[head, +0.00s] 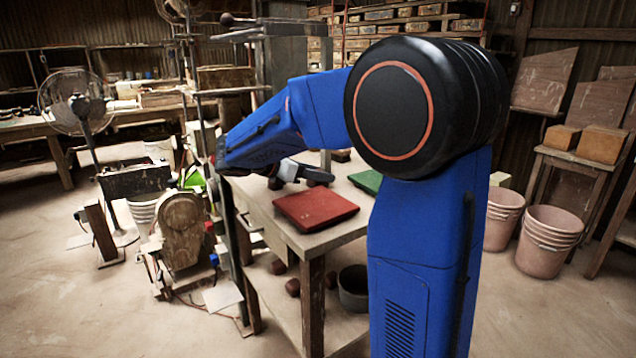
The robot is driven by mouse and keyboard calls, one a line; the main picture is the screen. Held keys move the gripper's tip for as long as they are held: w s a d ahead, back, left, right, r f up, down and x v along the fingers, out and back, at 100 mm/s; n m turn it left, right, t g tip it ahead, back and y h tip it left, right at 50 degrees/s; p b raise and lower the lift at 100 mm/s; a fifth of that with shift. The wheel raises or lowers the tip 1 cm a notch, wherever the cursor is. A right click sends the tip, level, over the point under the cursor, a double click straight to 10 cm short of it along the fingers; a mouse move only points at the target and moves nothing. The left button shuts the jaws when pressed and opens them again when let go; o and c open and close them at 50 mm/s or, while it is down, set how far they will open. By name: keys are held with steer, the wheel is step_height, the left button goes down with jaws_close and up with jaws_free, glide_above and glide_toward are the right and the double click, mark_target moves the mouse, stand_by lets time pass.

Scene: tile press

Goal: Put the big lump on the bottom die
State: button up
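My gripper (308,172) shows small and grey at the end of my blue arm, low over the wooden table (285,215). Its fingers are too small and dark to tell whether they are open or shut. A dark reddish lump (318,182) shows just under or at the fingertips; I cannot tell whether they touch it. Another dark rounded shape (276,183) shows left of the gripper, partly covered. I cannot tell which lump is the big one. The grey press (286,65) stands behind my arm. Its bottom die is not clearly seen and may be hidden by my arm.
A red board (315,209) lies at the table's front, and a green board (366,181) lies partly behind my arm. Several dark red lumps (292,287) and a dark bucket (353,288) sit on the lower shelf. Pink buckets (551,240) stand right.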

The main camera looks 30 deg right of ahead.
mark_target(318, 183)
steer(key=c, duration=0.7)
step_height(318, 183, up, 10)
